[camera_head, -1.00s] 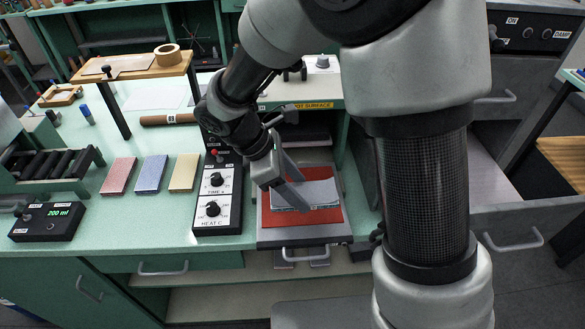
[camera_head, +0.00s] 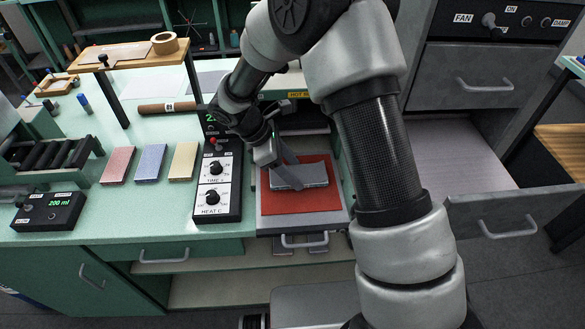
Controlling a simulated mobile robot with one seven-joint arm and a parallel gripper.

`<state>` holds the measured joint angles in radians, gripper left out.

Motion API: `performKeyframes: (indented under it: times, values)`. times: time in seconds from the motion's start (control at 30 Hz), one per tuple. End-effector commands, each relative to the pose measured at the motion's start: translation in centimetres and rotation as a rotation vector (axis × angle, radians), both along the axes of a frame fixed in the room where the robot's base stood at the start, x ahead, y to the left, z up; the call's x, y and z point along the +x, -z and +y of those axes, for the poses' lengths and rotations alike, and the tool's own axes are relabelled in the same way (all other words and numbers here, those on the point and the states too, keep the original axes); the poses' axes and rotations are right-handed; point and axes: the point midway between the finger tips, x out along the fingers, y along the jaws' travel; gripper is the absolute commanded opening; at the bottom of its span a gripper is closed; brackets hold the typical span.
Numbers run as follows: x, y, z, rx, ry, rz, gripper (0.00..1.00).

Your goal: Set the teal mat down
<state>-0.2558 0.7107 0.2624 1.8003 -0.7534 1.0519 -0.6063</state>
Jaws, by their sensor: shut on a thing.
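The mat (camera_head: 312,174), a grey-blue slab in this light, is at the gripper's fingertips over a red sheet (camera_head: 300,202). The sheet lies on the pulled-out tray (camera_head: 270,222) of the press with the hot-surface label. My gripper (camera_head: 291,181) comes in from the upper left and is shut on the mat. The mat is over the back half of the sheet, and red shows in front of it. I cannot tell whether the mat touches the sheet. The far finger and part of the mat's left end are hidden.
A control box (camera_head: 217,190) with two dials stands just left of the tray. Red (camera_head: 117,165), blue (camera_head: 150,163) and yellow (camera_head: 183,161) blocks lie further left on the green counter (camera_head: 150,205). An open drawer (camera_head: 465,160) is at the right.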

Motion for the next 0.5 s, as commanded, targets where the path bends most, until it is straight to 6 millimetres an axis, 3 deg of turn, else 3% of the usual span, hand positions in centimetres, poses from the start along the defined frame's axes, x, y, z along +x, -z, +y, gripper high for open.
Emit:
performKeyframes:
  times: [0.33, 0.37, 0.43, 0.5]
  values:
    - [0.02, 0.42, 0.03, 0.001, 0.000, -0.001, 0.32]
    - [0.03, 0.32, 0.04, 0.001, 0.000, -0.001, 0.57]
    - [0.02, 0.28, 0.03, 0.001, 0.000, -0.001, 0.69]
    - [0.02, 0.28, 0.02, 0.001, 0.001, 0.000, 0.73]
